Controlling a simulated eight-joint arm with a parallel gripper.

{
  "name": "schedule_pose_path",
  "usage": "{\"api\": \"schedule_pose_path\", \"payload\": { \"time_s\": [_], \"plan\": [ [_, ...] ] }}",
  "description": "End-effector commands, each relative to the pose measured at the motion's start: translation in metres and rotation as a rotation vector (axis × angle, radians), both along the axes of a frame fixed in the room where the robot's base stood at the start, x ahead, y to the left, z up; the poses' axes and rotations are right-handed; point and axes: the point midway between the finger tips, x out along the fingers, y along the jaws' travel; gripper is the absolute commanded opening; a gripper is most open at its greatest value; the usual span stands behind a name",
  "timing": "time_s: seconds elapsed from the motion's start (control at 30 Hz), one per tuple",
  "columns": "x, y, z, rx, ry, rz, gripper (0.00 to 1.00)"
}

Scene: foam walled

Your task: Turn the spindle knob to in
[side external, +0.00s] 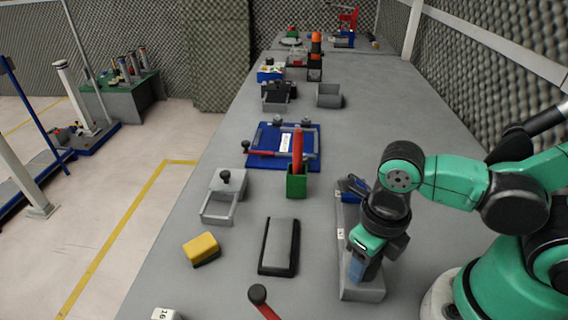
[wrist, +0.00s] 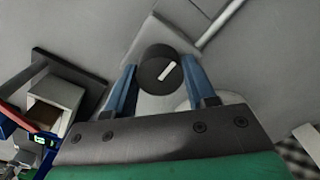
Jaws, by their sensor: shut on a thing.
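The spindle knob (wrist: 158,62) is a dark round knob with a white pointer mark, set on a light grey housing (wrist: 182,30). In the wrist view the mark slants up to the right. My gripper (wrist: 159,70) has its two blue fingers on either side of the knob and is shut on it. In the side external view my gripper (side external: 362,268) points down at the near end of a long grey housing (side external: 362,291) with small white labels along its left side. The knob is hidden there by the fingers. No "in" label is readable.
Left of the housing are a dark-edged grey pad (side external: 279,247), a yellow block (side external: 201,246), a grey open box (side external: 218,207) and a green holder (side external: 297,183) with a red stick.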

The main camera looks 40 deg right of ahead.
Motion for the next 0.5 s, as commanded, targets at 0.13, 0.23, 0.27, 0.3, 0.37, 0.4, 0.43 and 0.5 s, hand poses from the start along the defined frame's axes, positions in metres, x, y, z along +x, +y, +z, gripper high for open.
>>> {"api": "schedule_pose_path", "payload": {
  "time_s": [0.13, 0.23, 0.27, 0.3, 0.37, 0.4, 0.43, 0.5],
  "plan": [
    [0.0002, -0.0002, 0.0000, -0.001, -0.002, 0.001, 0.00],
    [0.0002, -0.0002, 0.0000, -0.001, -0.001, 0.001, 0.69],
    [0.0002, -0.0002, 0.0000, -0.001, -0.001, 0.000, 0.78],
    [0.0002, -0.0001, 0.0000, -0.001, -0.001, 0.000, 0.81],
    [0.0001, -0.0001, 0.0000, -0.001, -0.001, 0.000, 0.81],
    [0.0001, -0.0001, 0.0000, -0.001, -0.001, 0.000, 0.81],
    [0.0001, -0.0001, 0.0000, -0.001, -0.001, 0.000, 0.81],
    [0.0001, -0.0001, 0.0000, -0.001, 0.000, 0.000, 0.81]
  ]
}}
